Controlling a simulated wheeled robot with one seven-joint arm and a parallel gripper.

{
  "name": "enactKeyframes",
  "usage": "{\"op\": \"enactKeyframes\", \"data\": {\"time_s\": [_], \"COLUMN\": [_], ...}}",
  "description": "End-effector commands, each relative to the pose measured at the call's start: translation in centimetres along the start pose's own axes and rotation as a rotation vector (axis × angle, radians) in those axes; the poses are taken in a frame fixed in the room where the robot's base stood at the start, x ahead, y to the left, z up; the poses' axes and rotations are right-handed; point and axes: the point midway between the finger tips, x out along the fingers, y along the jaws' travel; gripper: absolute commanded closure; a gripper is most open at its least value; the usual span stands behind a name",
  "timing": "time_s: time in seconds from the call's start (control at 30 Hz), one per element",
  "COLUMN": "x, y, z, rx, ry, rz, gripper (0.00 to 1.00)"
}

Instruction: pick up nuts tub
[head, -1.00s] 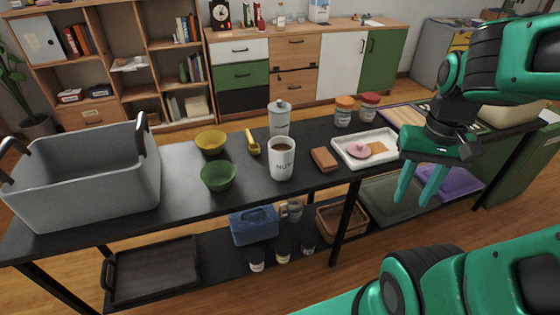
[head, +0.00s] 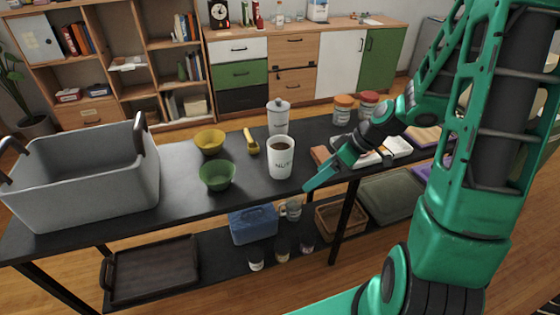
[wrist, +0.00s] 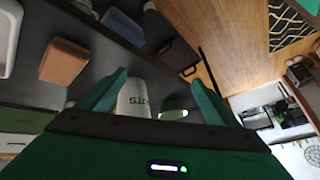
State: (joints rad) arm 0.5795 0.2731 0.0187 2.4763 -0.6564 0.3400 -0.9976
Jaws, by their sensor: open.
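The nuts tub (head: 281,160) is a white open tub with dark lettering and brown contents, standing upright on the black table. My gripper (head: 326,170) is just to its right in the head view, fingers pointing left toward it and apart from it. The gripper is empty. The lower part of the tub is hidden by the gripper body in the wrist view.
On the black table (head: 180,185), a green bowl (head: 217,176), yellow bowl (head: 209,141) and yellow scoop (head: 251,142) stand left of the tub. A lidded white canister (head: 278,116) is behind it. A brown block (head: 320,155) and white tray (head: 398,148) lie right, near my arm.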

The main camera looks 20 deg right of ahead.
Motion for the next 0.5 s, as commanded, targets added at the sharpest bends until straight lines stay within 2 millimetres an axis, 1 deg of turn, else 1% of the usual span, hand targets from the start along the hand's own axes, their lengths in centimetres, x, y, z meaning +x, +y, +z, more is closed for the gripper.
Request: {"op": "enactKeyframes", "data": {"time_s": [0.03,0.1,0.2,0.3,0.4,0.5], "x": [1.2,2.4,3.5,4.0,4.1,4.1], "y": [0.4,1.0,1.9,2.8,3.6,4.3], "z": [-0.7,-2.1,-4.0,-5.6,-6.7,-7.4], "rx": [-0.033,-0.09,-0.155,-0.198,-0.224,-0.238], "ry": [0.06,0.153,0.285,0.395,0.478,0.535], "rz": [-0.022,-0.036,-0.036,-0.02,0.002,0.024], "gripper": [0.16,0.16,0.16,0.16,0.16,0.16]}}
